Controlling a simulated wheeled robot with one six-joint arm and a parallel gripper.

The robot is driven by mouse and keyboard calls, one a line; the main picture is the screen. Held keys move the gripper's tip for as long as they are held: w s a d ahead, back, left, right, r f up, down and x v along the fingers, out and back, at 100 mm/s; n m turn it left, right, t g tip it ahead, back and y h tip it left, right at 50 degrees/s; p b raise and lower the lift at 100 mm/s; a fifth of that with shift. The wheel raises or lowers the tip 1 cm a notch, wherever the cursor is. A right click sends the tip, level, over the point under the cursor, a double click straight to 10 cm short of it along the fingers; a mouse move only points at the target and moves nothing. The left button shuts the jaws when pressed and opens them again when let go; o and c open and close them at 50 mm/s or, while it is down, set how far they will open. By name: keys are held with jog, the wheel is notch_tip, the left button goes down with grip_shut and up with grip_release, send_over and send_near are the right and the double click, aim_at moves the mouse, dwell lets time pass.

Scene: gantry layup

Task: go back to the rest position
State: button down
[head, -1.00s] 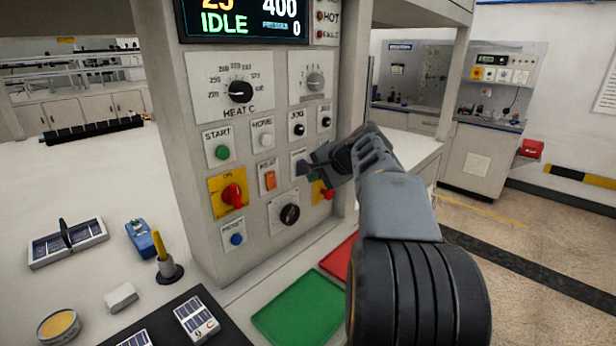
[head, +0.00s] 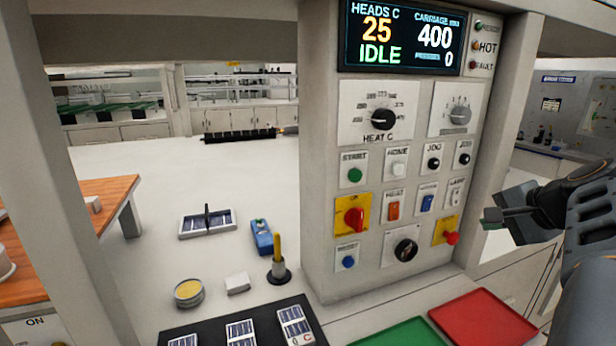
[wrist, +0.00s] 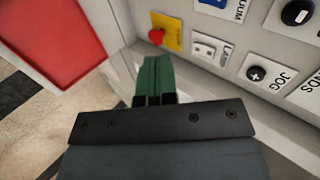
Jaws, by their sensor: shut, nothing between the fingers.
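My gripper (head: 488,220) is at the right side of the head view, to the right of the control panel (head: 325,180) and clear of its face. In the wrist view my gripper (wrist: 157,62) has its green fingers together with nothing between them. They point toward the lamp switch (wrist: 211,50) and the red button on a yellow plate (wrist: 156,36), apart from both. The display (head: 402,38) reads IDLE, heads 25 and carriage 400.
A red tray (head: 484,318) and a green tray (head: 400,335) lie below the panel. Solar-cell pieces on a black mat (head: 172,335), a yellow-topped tin (head: 189,292), a blue tool (head: 262,237) and a yellow-handled tool (head: 278,262) are on the white table. The table behind them is mostly clear.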

jog(key=s+a+f+n+g+h+p, duration=0.1)
jog(key=a+f+n+g, duration=0.1)
jog(key=f, duration=0.3)
jog(key=s+a+f+n+g, duration=0.1)
jog(key=s+a+f+g, duration=0.1)
jog(key=f, duration=0.4)
jog(key=s+a+f+n+p, duration=0.1)
jog(key=a+f+n, duration=0.1)
jog(key=a, duration=0.1)
jog(key=s+a+f+n+g+h+p, duration=0.1)
jog(key=a+f+n, duration=0.1)
jog(key=a, duration=0.2)
jog(key=s+a+f+n+p, duration=0.1)
jog(key=a+n, duration=0.2)
jog(key=a, duration=0.1)
jog(key=shift+s+a+f+g, duration=0.1)
jog(key=shift+s+f+g, duration=0.3)
jog(key=a+n, duration=0.1)
jog(key=s+a+n, duration=0.1)
jog(key=a, duration=0.1)
jog(key=s+a+f+p, duration=0.1)
jog(key=shift+a+n, duration=0.3)
jog(key=shift+n, duration=0.1)
jog(key=a, duration=0.1)
jog(key=a+n, duration=0.1)
jog(key=shift+s+a+r+p, duration=0.25)
jog(key=shift+a+r+p, duration=0.05)
jog(key=shift+a+r, duration=0.1)
jog(key=shift+a+r+n, duration=0.1)
jog(key=shift+a+n, duration=0.2)
